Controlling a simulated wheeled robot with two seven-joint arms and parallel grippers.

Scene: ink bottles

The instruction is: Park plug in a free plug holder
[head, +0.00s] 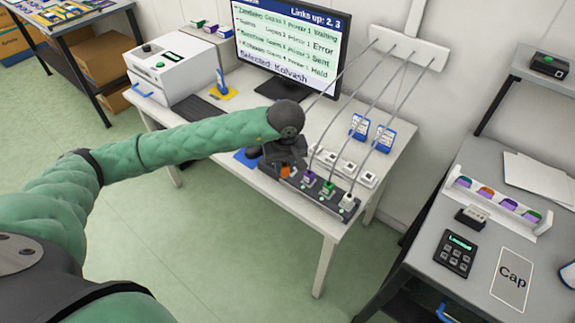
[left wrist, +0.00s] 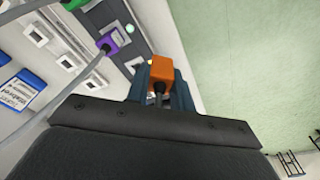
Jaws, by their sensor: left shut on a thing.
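My left gripper (head: 284,172) is shut on an orange plug (head: 286,171) at the near left end of a dark socket strip (head: 317,193) on the white table. In the left wrist view the orange plug (left wrist: 161,70) lies between the two dark fingers (left wrist: 160,88). I cannot tell whether it touches the strip. A purple plug (head: 308,178), a green plug (head: 328,188) and a white plug (head: 348,202) sit along the strip with grey cables. Behind it is a row of white plug holders (head: 348,167); those I can see look empty. My right gripper is out of view.
Grey cables hang from a white wall panel (head: 410,47) over the strip. A monitor (head: 290,45) and blue-white cards (head: 384,138) stand behind. A white printer (head: 172,73) is at the left. A grey side table (head: 455,200) with a keypad (head: 455,252) is at the right.

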